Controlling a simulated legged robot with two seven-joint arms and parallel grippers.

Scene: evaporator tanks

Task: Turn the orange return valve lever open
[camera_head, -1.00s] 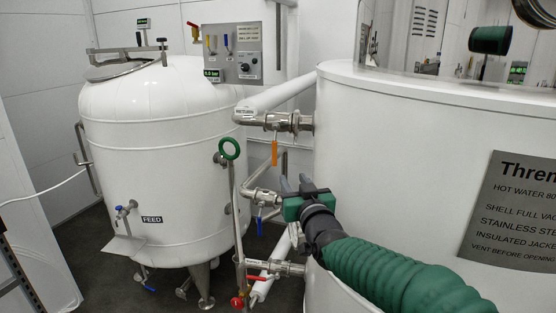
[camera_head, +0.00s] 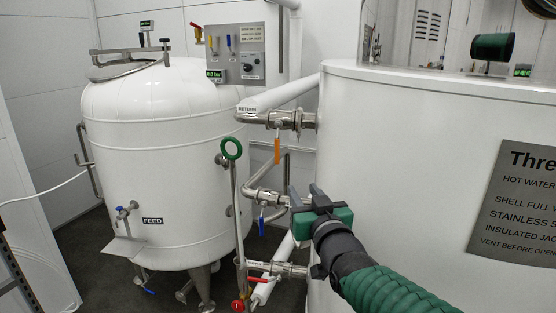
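The orange return valve lever (camera_head: 277,150) hangs straight down below the metal valve (camera_head: 285,119) on the pipe labelled RETURN, between the two white tanks. My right gripper (camera_head: 306,193), green and dark grey, is below and a little right of the lever in the picture, apart from it. Its two grey fingers point up with a gap between them, and nothing shows in the gap. My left gripper is not in view.
A blue lever (camera_head: 262,222) on a lower pipe hangs left of my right gripper. A green ring handle (camera_head: 231,149) stands left of the orange lever. A red lever (camera_head: 257,280) is lower down. The large tank (camera_head: 400,150) bounds the right side.

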